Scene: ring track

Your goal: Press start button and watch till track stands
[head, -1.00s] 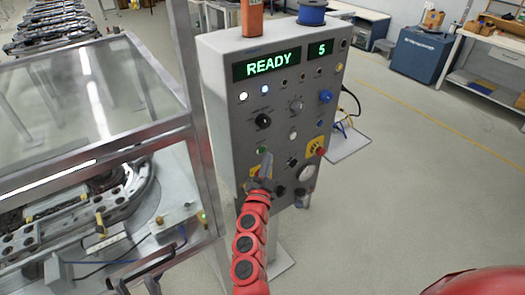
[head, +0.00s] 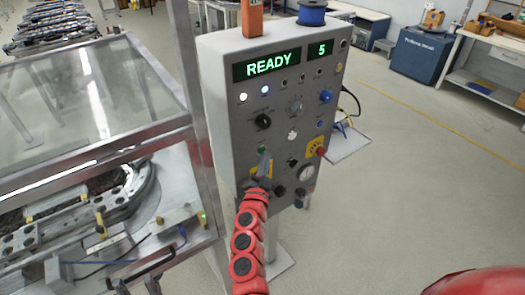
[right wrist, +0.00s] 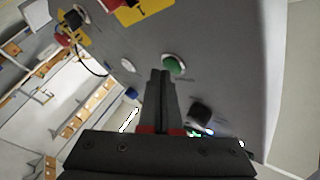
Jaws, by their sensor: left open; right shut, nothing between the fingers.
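The grey control panel (head: 225,110) stands in the middle of the head view. Its green display (head: 268,65) reads READY, and a smaller display (head: 319,49) reads 5. A green button (head: 262,149) sits on the panel's lower left part. It also shows in the right wrist view (right wrist: 173,64). My right gripper (head: 265,160) is shut and empty, with its fingertips (right wrist: 160,75) right by the green button. I cannot tell whether they touch it. The ring track (head: 120,195) lies under the clear enclosure at left.
The metal-framed enclosure (head: 95,75) stands close left of the panel. The floor (head: 420,200) at right is clear.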

